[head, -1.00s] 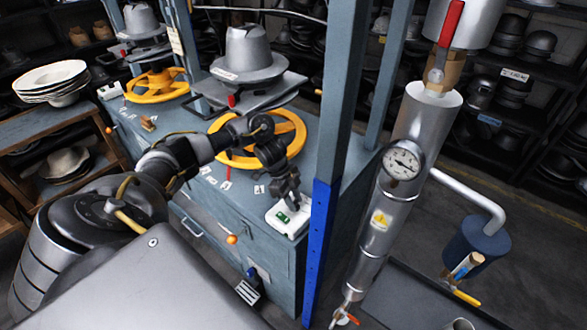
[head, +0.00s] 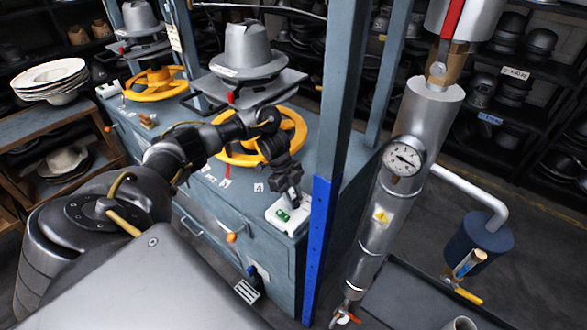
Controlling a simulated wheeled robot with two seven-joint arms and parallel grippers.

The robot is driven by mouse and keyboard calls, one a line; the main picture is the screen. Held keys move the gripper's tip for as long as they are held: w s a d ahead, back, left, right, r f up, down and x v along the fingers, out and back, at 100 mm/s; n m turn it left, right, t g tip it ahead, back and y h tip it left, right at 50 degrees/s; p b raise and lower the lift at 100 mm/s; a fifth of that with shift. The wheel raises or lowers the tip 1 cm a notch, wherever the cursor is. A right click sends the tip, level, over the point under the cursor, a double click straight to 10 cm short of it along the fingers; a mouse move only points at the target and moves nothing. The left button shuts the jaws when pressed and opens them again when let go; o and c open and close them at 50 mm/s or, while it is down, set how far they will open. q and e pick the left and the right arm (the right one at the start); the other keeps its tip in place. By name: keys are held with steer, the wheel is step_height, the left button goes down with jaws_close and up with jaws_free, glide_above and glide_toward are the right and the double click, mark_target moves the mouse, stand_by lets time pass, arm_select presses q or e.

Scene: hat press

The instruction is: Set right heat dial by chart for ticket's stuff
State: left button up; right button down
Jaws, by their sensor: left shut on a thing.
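A white control box (head: 280,225) with a green switch (head: 283,215) sits at the near right corner of the grey-blue press bench. My left gripper (head: 291,201) points down onto the top of this box. It is shut on what appears to be the heat dial, which its fingers hide, so I cannot read the dial's setting. A paper tag (head: 175,38) hangs on the post between the two presses; its writing is too small to read. I cannot make out a chart for certain. My right gripper is not in view.
A yellow handwheel (head: 232,157) and a grey hat form (head: 249,55) stand behind my left arm. A blue-based post (head: 318,245) rises just right of the box. Right of it is a steel pipe with a gauge (head: 403,159). Hats lie on a left shelf.

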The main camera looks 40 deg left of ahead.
arm_select(q)
steer(key=o, duration=1)
steer(key=v, duration=1)
steer(key=shift+a+r, duration=0.2)
steer(key=shift+r, duration=0.15)
